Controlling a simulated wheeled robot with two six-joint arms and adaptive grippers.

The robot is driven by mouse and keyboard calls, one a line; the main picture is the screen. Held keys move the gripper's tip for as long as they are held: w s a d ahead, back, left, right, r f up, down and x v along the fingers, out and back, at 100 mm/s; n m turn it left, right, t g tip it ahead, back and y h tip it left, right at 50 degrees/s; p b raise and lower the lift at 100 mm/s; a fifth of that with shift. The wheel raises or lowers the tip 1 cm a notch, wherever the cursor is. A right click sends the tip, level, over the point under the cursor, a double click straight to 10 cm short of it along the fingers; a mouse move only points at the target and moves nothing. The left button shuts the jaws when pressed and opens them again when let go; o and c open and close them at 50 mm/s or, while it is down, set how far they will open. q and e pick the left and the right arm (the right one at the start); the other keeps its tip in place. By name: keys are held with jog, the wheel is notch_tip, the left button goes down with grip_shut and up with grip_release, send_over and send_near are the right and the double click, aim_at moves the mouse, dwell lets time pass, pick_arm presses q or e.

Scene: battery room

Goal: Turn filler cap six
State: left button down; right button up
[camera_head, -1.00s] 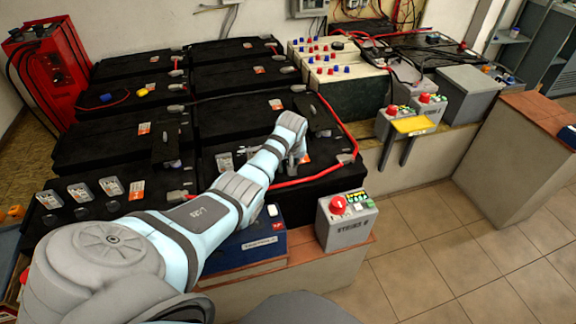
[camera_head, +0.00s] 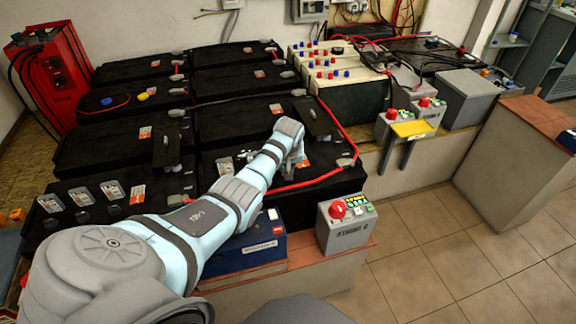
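A large black battery (camera_head: 325,176) stands in the front row, right of the middle. My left arm reaches over it from the left. My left gripper (camera_head: 298,160) is low over the battery's top, at its middle. The wrist covers most of the fingers, so their opening and any cap between them are hidden. Small grey fittings (camera_head: 226,165) show on the battery top left of the wrist. The front-left battery (camera_head: 150,190) carries several dark caps and upright labelled tags (camera_head: 110,189). I cannot make out which cap is number six. My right gripper is not in view.
A red cable (camera_head: 325,177) runs along the battery's front and right edge. A grey control box with a red button (camera_head: 345,225) and a blue case (camera_head: 262,246) stand on the front ledge. A cream-topped battery (camera_head: 335,70) stands behind. Tiled floor lies open at right.

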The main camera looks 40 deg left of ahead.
pick_arm(q)
jog(key=shift+s+a+r+m+h+p, duration=0.1)
jog(key=shift+m+h+p, duration=0.3)
jog(key=shift+m+p, duration=0.55)
jog(key=shift+a+m+h, duration=0.1)
jog(key=shift+m+h, duration=0.2)
jog(key=shift+m, duration=0.55)
jog(key=shift+a+m+t+h, duration=0.1)
jog(key=shift+m+t+h, duration=0.25)
jog(key=shift+m, duration=0.65)
jog(key=shift+f+m+h, duration=0.2)
jog(key=shift+m+h, duration=0.15)
jog(key=shift+m, duration=0.55)
jog(key=shift+a+f+m+b, duration=0.1)
jog(key=shift+m+b, duration=0.3)
jog(key=shift+b, duration=0.2)
jog(key=m+h+b, duration=0.1)
jog(key=m+b, duration=0.2)
jog(key=b, duration=0.1)
jog(key=m+h+b, duration=0.1)
jog(key=m+b, duration=0.2)
jog(key=b, duration=0.1)
jog(key=shift+a+h, duration=0.2)
jog(key=shift+h, duration=0.1)
jog(key=shift+m+b, duration=0.5)
jog(key=shift+b, duration=0.4)
